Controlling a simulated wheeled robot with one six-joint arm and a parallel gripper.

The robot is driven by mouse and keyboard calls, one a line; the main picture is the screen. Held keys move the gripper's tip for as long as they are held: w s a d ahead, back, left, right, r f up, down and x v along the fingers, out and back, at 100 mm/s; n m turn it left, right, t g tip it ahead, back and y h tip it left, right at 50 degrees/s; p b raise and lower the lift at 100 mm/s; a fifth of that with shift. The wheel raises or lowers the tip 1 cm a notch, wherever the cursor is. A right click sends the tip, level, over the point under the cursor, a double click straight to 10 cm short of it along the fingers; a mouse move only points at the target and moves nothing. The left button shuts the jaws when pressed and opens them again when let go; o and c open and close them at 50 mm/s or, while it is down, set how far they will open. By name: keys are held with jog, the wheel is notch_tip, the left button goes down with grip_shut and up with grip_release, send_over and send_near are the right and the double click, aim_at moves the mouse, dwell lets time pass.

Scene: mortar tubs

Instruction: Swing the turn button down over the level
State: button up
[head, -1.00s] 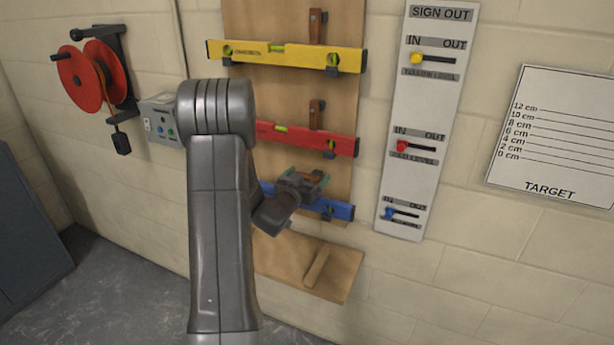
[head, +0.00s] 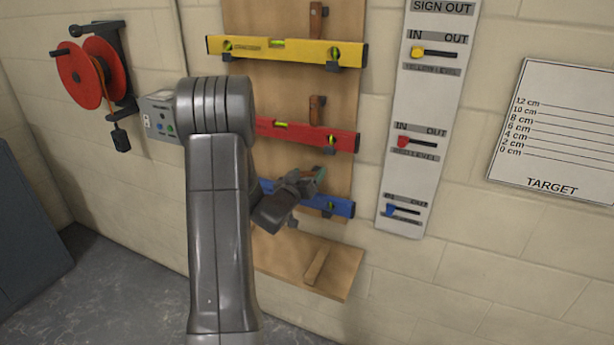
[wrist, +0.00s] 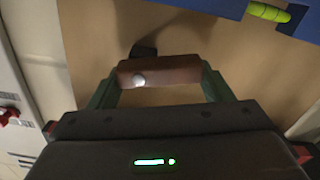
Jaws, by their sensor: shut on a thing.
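The blue level (head: 341,208) hangs lowest on the wooden board (head: 287,88), partly hidden by my arm. Its blue body (wrist: 232,7) and green vial cross the top right of the wrist view. The brown wooden turn button (wrist: 172,72) has a round screw head near its left end in that view. My gripper (wrist: 160,88) is shut on it, with a green finger at each end. In the head view my gripper (head: 308,181) is in front of the blue level's upper edge and hides the button.
The yellow level (head: 300,50) and red level (head: 300,134) hang above, each with an upright wooden button. A small wooden shelf (head: 340,278) juts out below. The sign-out board (head: 405,180) stands close on the right, and a grey box (head: 158,115) is on the left.

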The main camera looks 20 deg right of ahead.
jog(key=o, duration=1)
jog(key=b+v, duration=0.2)
jog(key=v, duration=1.1)
jog(key=shift+s+a, duration=0.25)
jog(key=shift+s, duration=0.05)
